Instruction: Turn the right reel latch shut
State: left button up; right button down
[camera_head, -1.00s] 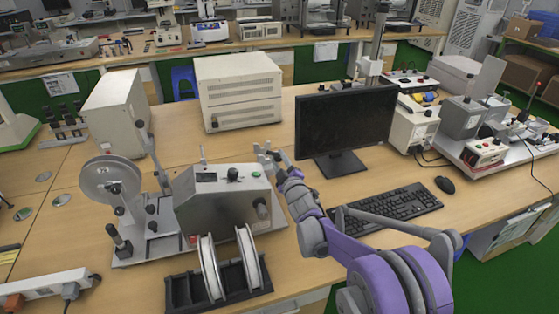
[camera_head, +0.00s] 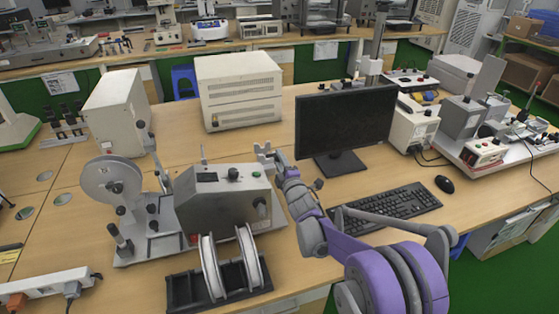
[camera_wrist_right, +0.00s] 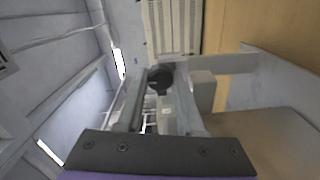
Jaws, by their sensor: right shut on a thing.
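The reel machine (camera_head: 222,211) is a grey metal unit on the wooden bench, with a clear reel (camera_head: 110,180) at its left. My right gripper (camera_head: 265,150) is at the machine's upper right corner, reaching in from the right. In the right wrist view its two fingers (camera_wrist_right: 160,100) are shut around a small part, with a round black knob (camera_wrist_right: 160,78) showing between them. I take this part for the right reel latch; its turn angle is mostly hidden by the fingers. My left gripper is in no view.
Two white reels in a black rack (camera_head: 228,275) stand in front of the machine. A monitor (camera_head: 345,125), keyboard (camera_head: 390,207) and mouse (camera_head: 445,184) are to the right. A beige box (camera_head: 238,92) stands behind. Some bench surface is clear between the machine and beige box.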

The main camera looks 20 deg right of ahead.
jog(key=c, duration=0.5)
grip_release()
jog(key=s, duration=0.5)
jog(key=s+b, duration=0.1)
jog(key=s, duration=0.5)
jog(key=shift+d, duration=0.2)
jog(key=s+a+f+m+g+p, duration=0.1)
jog(key=s+m+g, duration=0.3)
jog(key=s, duration=0.7)
jog(key=s+a+f+m+g+p, duration=0.1)
jog(key=s+m+g+p, duration=0.1)
jog(key=s+m+g, duration=0.2)
jog(key=s+a+f+m+g+p, duration=0.1)
jog(key=s+m+g, duration=0.3)
jog(key=s, duration=1.4)
jog(key=shift+s+f+m+g+h+p, duration=0.1)
jog(key=shift+f+m+p, duration=0.15)
jog(key=shift+m, duration=0.5)
jog(key=shift+s+f+m+g+h+p, duration=0.15)
jog(key=shift+m+p, duration=0.15)
jog(key=shift+m, duration=0.4)
jog(key=shift+w+f+m+g+h+p, duration=0.1)
jog(key=shift+f+m+p, duration=0.15)
jog(key=shift+m, duration=0.5)
